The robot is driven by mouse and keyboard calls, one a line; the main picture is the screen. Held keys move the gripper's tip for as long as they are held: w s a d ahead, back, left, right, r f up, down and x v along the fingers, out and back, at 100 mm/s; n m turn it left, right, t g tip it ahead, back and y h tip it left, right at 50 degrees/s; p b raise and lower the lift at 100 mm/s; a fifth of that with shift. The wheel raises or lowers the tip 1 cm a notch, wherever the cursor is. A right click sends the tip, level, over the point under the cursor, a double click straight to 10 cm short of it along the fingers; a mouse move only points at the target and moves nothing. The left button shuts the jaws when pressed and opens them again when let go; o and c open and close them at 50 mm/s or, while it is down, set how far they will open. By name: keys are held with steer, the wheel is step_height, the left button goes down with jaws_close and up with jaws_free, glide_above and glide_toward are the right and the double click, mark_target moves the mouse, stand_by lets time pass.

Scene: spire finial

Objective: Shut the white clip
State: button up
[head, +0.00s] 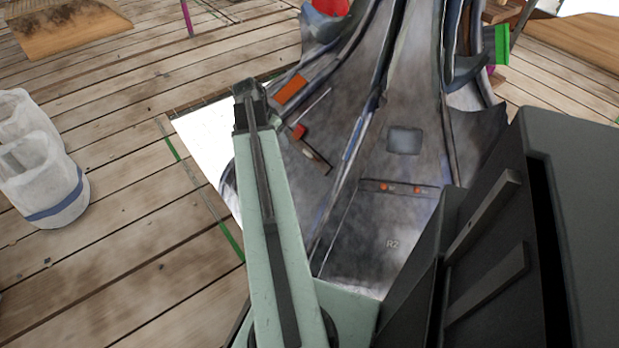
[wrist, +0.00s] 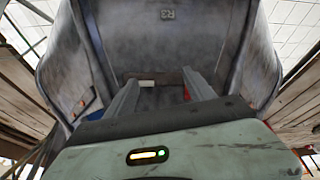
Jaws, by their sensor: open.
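In the wrist view my gripper (wrist: 160,78) is open, with its two grey fingers apart and pointing at the grey metal finial (wrist: 200,45). A small whitish piece (wrist: 147,83), perhaps the white clip, shows on the finial beside the left fingertip. I cannot tell whether it is open or touching the finger. A red-orange piece (wrist: 186,93) shows by the right finger, partly hidden. In the head view the finial (head: 410,220) bears an R2 mark and small orange fittings (head: 385,187). My gripper's fingers and the white clip cannot be made out there.
Two whitish buckets (head: 45,195) stand on the plank deck (head: 120,260) at the left. An orange block (head: 292,90) and a red piece (head: 300,131) sit on the finial's left side. A green piece (head: 502,43) is at its upper right. The left deck is largely clear.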

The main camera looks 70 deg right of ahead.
mark_target(308, 152)
steer(key=s+d+f+m+b, duration=0.1)
steer(key=s+d+f+b, duration=0.1)
steer(key=s+f+b, duration=0.1)
steer(key=s+d+f+b, duration=0.3)
steer(key=f, duration=0.1)
steer(key=s+d+f+m+b, duration=0.1)
steer(key=s+d+f+b, duration=0.1)
steer(key=f+b, duration=0.1)
steer(key=shift+s+d+f+m+g, duration=0.1)
steer(key=shift+s+f+m+g, duration=0.1)
steer(key=shift+f, duration=0.25)
steer(key=shift+s+d+f+m+g, duration=0.1)
steer(key=shift+s+f, duration=0.1)
steer(key=shift+f, duration=0.2)
steer(key=shift+r, duration=0.15)
